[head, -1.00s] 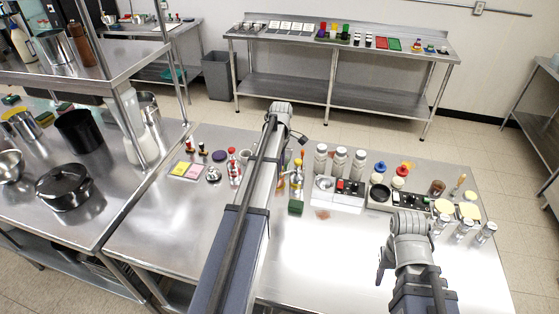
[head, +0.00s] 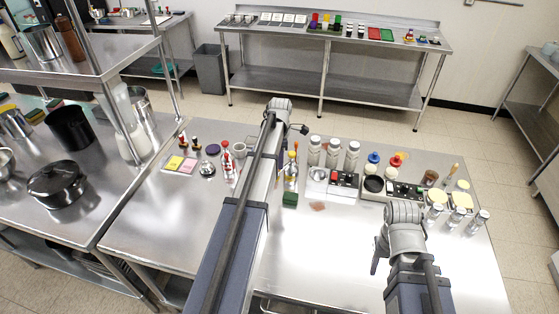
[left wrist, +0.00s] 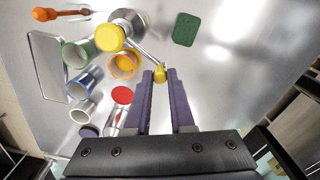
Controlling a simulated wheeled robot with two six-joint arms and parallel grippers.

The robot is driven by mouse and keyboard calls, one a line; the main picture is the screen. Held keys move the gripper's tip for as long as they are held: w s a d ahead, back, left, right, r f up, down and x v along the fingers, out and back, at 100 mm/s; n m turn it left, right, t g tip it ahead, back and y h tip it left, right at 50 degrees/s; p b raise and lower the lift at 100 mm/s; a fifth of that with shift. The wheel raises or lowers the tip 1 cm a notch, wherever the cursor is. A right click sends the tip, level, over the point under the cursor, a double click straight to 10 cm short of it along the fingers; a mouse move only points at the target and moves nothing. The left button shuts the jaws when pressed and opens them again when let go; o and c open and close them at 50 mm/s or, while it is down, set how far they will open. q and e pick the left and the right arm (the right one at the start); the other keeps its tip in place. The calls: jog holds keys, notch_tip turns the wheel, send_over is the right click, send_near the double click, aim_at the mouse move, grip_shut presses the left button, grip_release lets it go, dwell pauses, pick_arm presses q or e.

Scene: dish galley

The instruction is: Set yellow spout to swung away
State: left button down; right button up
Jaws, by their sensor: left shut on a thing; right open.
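The yellow spout (left wrist: 160,73) is a thin metal pipe with a yellow tip. In the left wrist view it runs from a round metal base (left wrist: 128,22), beside a yellow knob (left wrist: 109,38), down and right to my gripper. My left gripper (left wrist: 160,77) has its purple fingers on both sides of the yellow tip and is shut on it. In the head view the yellow and metal fixture (head: 291,168) stands just right of my left arm, which hides most of the left gripper.
A green sponge (head: 289,201) lies in front of the fixture. Red-topped bottles (head: 226,160) and a white cup (head: 239,150) stand left of my arm. White shakers (head: 333,150) and a black control box (head: 344,181) stand to the right. The front middle of the table is clear.

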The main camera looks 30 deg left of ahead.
pick_arm(q)
jog(key=c, duration=0.8)
grip_release()
jog(key=shift+o, duration=0.2)
jog(key=shift+r, duration=0.15)
notch_tip(320, 180, up, 8)
jog(key=p, duration=0.8)
jog(key=shift+f, duration=0.2)
